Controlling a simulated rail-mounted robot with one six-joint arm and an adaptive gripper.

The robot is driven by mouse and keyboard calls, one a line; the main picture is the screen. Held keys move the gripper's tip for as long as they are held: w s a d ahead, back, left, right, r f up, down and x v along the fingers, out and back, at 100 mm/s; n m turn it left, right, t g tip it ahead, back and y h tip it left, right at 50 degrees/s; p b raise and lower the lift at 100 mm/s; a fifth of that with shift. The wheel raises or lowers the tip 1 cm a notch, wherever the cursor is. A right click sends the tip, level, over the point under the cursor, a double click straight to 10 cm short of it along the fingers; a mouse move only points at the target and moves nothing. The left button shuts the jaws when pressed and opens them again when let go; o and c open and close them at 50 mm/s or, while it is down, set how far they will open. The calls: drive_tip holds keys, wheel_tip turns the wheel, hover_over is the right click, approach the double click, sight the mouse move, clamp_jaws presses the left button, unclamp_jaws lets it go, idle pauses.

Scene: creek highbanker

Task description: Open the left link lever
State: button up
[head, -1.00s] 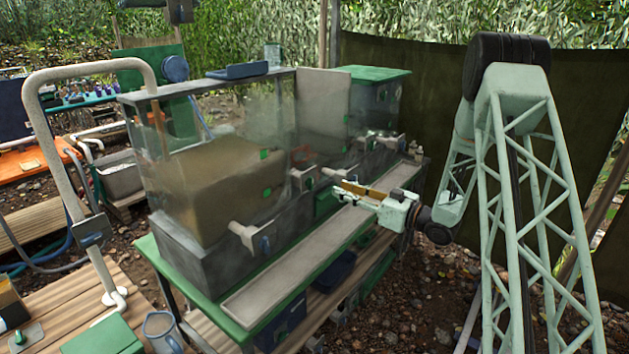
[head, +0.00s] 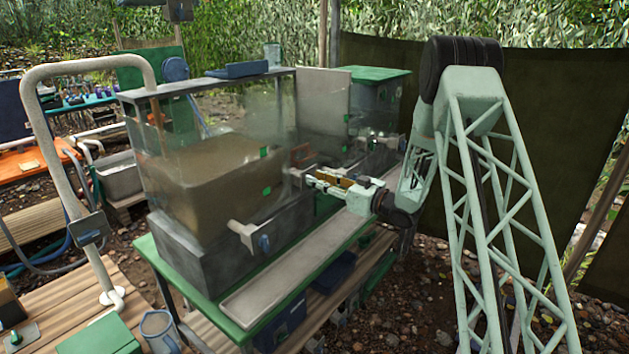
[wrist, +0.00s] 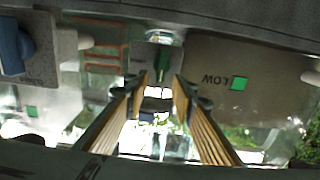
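A lever with a green handle (wrist: 161,62) stands on a grey bracket straight ahead of my gripper in the wrist view, where labels appear upside down. In the head view, the bracket (head: 298,174) is on the front of the clear-walled tank. My gripper (head: 312,181) points left at this bracket, its tips close to it. In the wrist view my gripper (wrist: 160,82) has its two tan-padded fingers apart, with nothing held between them. The handle appears just beyond the fingertips, and I cannot tell whether they touch. No label confirms which lever is the left link.
A blue-handled lever (head: 263,243) sits on the tank's near end; another blue handle (wrist: 14,48) is at the wrist view's left edge. The tank (head: 215,190) holds brown water. A long grey trough (head: 290,262) runs below. A LOW marker (wrist: 238,83) is right of the fingers.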

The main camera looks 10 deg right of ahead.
drive_tip(key=shift+w+a, duration=0.5)
drive_tip(key=shift+w, duration=0.05)
drive_tip(key=shift+c, duration=0.2)
clamp_jaws()
